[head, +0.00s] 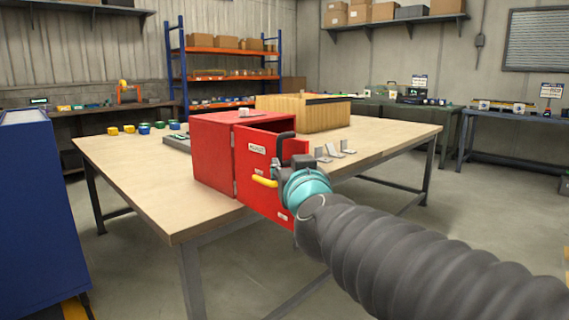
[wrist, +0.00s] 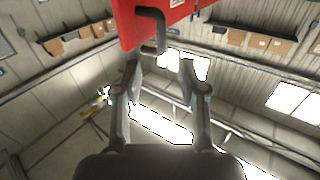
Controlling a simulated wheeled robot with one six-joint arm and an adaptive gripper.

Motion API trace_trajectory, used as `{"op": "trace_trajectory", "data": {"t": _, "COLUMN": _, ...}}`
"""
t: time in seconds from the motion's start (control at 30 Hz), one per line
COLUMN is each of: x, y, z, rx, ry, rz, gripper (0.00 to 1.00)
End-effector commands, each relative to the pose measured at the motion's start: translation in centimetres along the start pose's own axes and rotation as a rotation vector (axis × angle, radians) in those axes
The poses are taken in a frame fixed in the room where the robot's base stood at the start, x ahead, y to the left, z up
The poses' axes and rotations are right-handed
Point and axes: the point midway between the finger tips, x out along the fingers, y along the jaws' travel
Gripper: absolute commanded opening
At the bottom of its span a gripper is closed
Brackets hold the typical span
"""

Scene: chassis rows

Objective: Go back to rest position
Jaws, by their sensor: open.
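A red metal cabinet (head: 212,152) stands on the wooden-topped table. Its red door (head: 256,170) hangs open at the front, toward the camera, with labels on it. A yellow bar (head: 265,181) sticks out from the door. My gripper (wrist: 160,74) is open, with nothing between its fingers in the wrist view. A dark bent handle (wrist: 152,28) on the red door shows just beyond the fingertips there, apart from them in the picture. In the head view my arm reaches in from the lower right, and its end hides part of the door's right side.
The table (head: 150,190) also carries a wooden crate (head: 305,112), small metal brackets (head: 329,152) and several coloured pieces (head: 144,128). A blue cabinet (head: 38,215) stands at the left. Benches line the walls. The floor right of the table is open.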

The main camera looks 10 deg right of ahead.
Motion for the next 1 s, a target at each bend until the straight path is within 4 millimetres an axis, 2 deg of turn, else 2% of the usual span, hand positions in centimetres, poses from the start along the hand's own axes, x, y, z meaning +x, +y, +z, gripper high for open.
{"op": "trace_trajectory", "data": {"t": 0.43, "x": -0.1, "y": -0.1, "z": 0.1, "rx": 0.030, "ry": -0.004, "rz": -0.004, "gripper": 0.41}}
{"op": "trace_trajectory", "data": {"t": 0.53, "x": -0.2, "y": -1.6, "z": 1.2, "rx": 0.098, "ry": -0.056, "rz": -0.069, "gripper": 0.41}}
{"op": "trace_trajectory", "data": {"t": 0.57, "x": -0.3, "y": -2.3, "z": 2.0, "rx": 0.114, "ry": -0.086, "rz": -0.099, "gripper": 0.41}}
{"op": "trace_trajectory", "data": {"t": 0.67, "x": -1.4, "y": -4.9, "z": 6.0, "rx": 0.148, "ry": -0.233, "rz": -0.210, "gripper": 0.41}}
{"op": "trace_trajectory", "data": {"t": 0.77, "x": -4.0, "y": -6.2, "z": 10.6, "rx": 0.154, "ry": -0.414, "rz": -0.282, "gripper": 0.41}}
{"op": "trace_trajectory", "data": {"t": 0.87, "x": -7.5, "y": -5.8, "z": 15.3, "rx": 0.146, "ry": -0.606, "rz": -0.299, "gripper": 0.41}}
{"op": "trace_trajectory", "data": {"t": 1.0, "x": -13.5, "y": -2.6, "z": 21.4, "rx": 0.112, "ry": -0.872, "rz": -0.228, "gripper": 0.41}}
